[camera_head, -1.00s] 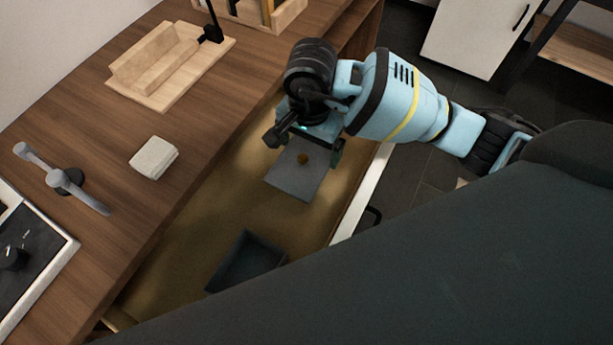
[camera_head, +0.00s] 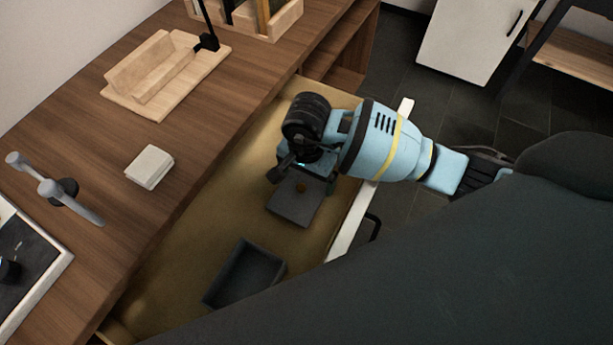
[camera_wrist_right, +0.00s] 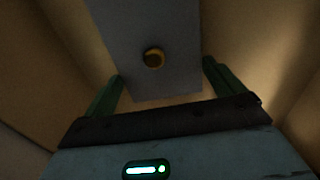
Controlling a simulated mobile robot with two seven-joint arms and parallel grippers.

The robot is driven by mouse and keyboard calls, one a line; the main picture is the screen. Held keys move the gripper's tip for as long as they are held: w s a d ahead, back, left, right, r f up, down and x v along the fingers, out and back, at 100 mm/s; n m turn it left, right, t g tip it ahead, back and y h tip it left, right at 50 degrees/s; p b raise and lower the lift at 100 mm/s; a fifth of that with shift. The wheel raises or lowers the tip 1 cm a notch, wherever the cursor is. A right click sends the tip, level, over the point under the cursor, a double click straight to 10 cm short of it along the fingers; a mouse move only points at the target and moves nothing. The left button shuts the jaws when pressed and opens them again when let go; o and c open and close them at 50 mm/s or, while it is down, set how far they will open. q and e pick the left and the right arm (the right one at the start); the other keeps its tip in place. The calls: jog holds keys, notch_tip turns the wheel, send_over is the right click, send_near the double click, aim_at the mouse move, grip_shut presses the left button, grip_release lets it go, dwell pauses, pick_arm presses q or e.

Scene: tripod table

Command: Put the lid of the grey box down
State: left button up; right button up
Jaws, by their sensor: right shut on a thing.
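The lid (camera_head: 294,206) is a flat dark grey plate with a small brass-coloured knob; it also shows in the right wrist view (camera_wrist_right: 155,25). My right gripper (camera_head: 302,178) is shut on the lid, with one green finger at each side of it. It holds the lid inside the open drawer, to the upper right of the grey box. Whether the lid touches the drawer floor I cannot tell. The grey box (camera_head: 243,278) stands open and looks empty on the drawer floor. Its lower right corner is partly hidden by my body. My left gripper is not in view.
The open drawer (camera_head: 190,262) has a bare tan floor around the box and a white front (camera_head: 350,225) at right. On the wooden desktop (camera_head: 120,215) are a pale square block (camera_head: 149,167), a wooden holder (camera_head: 165,75) and a grey handle-like object (camera_head: 60,190).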

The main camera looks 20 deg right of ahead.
aim_at(306, 182)
jog(key=shift+f, duration=0.5)
jog(key=shift+f, duration=0.15)
jog(key=o, duration=0.6)
jog(key=shift+r, duration=0.2)
notch_tip(306, 182, up, 12)
jog(key=shift+f+p, duration=0.1)
jog(key=shift+p, duration=0.5)
